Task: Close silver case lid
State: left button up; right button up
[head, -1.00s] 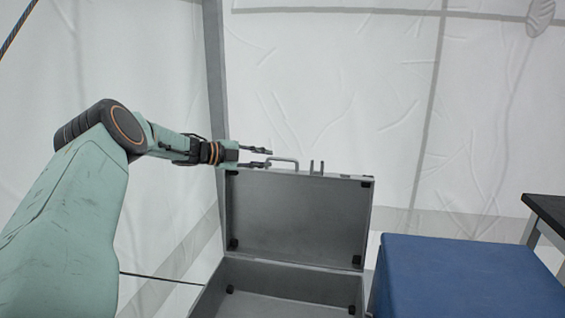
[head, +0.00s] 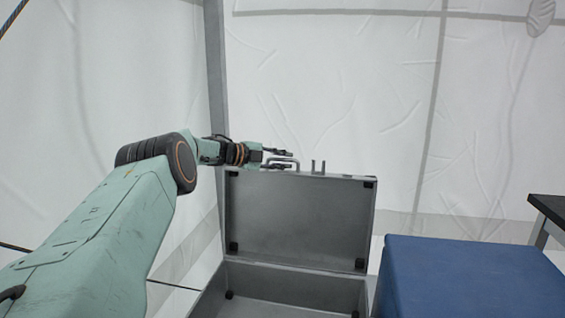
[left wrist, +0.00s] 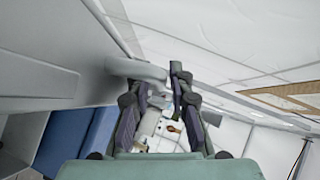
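The silver case (head: 295,220) stands open, its lid upright at the back and its base in front, cut off by the bottom edge. A handle (head: 296,161) and a small latch (head: 318,167) stick up from the lid's top edge. My left gripper (head: 288,159) is at the handle, fingers pointing right, one finger above the other. In the left wrist view, the handle (left wrist: 135,69) reaches in from the left to the fingertips (left wrist: 160,80). The fingers look apart, with a gap between them. I cannot tell whether they touch the handle. My right gripper is out of view.
A blue box (head: 470,280) stands right of the case. A dark-topped table (head: 550,208) is at the right edge. White tent walls (head: 330,80) are close behind, with a grey pole (head: 215,80) left of the case.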

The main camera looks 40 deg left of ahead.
pick_arm(q)
jog(key=shift+c, duration=0.3)
grip_shut()
dwell(0.3)
